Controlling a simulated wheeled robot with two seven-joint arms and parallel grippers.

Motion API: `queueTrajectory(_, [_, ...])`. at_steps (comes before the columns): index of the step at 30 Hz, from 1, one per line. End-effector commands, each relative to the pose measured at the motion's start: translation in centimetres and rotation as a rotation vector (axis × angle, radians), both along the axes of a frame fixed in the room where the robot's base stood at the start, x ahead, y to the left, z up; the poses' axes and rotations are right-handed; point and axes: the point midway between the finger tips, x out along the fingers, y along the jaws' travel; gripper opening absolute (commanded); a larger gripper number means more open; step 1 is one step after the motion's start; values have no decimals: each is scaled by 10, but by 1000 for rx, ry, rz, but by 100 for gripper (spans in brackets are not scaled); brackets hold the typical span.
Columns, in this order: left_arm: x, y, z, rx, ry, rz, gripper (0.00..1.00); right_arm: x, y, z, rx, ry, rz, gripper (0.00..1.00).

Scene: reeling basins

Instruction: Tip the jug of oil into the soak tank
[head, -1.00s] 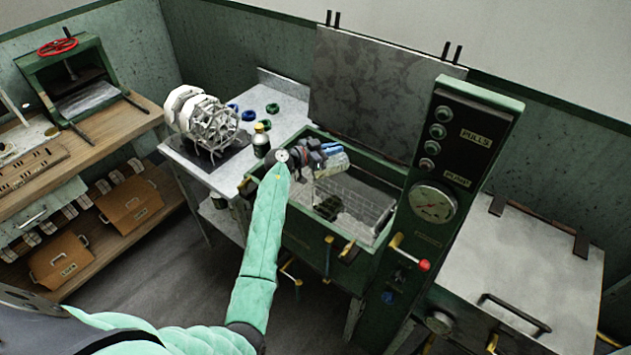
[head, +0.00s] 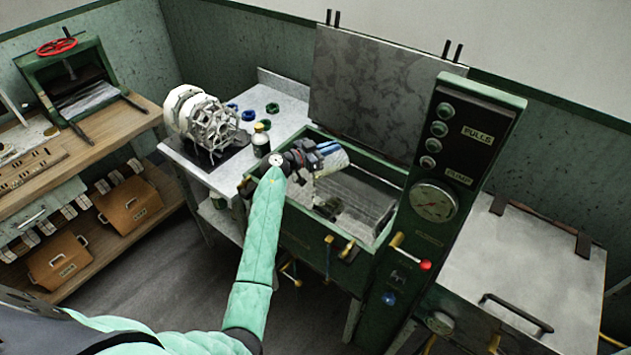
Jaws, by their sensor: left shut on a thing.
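My left arm in its green sleeve reaches over the near left corner of the open soak tank (head: 376,253), a green-rimmed basin with its lid raised behind. My left gripper (head: 318,157) is shut on the jug (head: 336,160), a pale body with a blue part, and holds it above the tank's left half. The jug looks tilted; the gripper hides much of it, and I cannot tell its mouth clearly. A pale patch shows just below it, but I cannot tell whether it is oil running. A dark object (head: 327,208) is inside the tank. My right gripper is out of view.
The gauge panel (head: 450,170) stands right of the tank, beside a closed metal-lidded basin (head: 520,265). On the left, a side table (head: 205,172) holds a wire reel (head: 212,125), a small bottle (head: 261,142) and several rings. The raised lid (head: 375,90) bounds the back.

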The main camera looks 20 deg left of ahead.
Motion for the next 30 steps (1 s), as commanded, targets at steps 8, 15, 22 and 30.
queueTrajectory(8, [-3, 2, 1, -23, -25, 0, 0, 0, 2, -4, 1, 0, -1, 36])
queueTrajectory(15, [-5, 5, 2, -43, -46, 0, 0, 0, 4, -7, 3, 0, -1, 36])
queueTrajectory(22, [-8, 8, 2, -72, -75, 0, 0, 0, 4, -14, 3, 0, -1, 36])
queueTrajectory(30, [-19, 18, 2, -161, -168, 1, 0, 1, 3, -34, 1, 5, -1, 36])
